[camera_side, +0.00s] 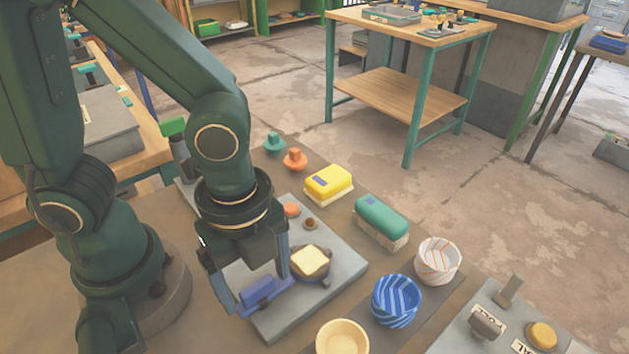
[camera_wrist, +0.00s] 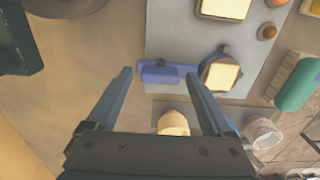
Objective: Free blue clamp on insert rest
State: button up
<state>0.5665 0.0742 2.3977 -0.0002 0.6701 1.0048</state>
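The blue clamp (camera_side: 258,291) lies at the near edge of the grey plate (camera_side: 345,262). Its block-like handle also shows in the wrist view (camera_wrist: 160,74), and a blue arm runs right from it towards a dark round rest. A cream square insert (camera_side: 310,261) sits on that rest and also shows in the wrist view (camera_wrist: 221,76). My gripper (camera_side: 257,290) is open, with one finger on each side of the clamp handle. In the wrist view my gripper (camera_wrist: 158,73) shows gaps between fingertips and handle. Whether a finger touches the handle is unclear.
A cream cup (camera_side: 342,338), a blue striped bowl (camera_side: 396,300) and a white-orange bowl (camera_side: 438,261) stand right of the plate. Yellow (camera_side: 328,182) and green (camera_side: 381,218) blocks lie behind. Orange (camera_side: 294,159) and teal (camera_side: 274,142) knobs stand farther back. A control panel (camera_side: 500,330) is front right.

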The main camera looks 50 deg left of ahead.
jog(key=c, duration=1.1)
jog(key=shift+c, duration=0.2)
jog(key=shift+n, duration=0.4)
jog(key=n, duration=1.7)
jog(key=o, duration=1.4)
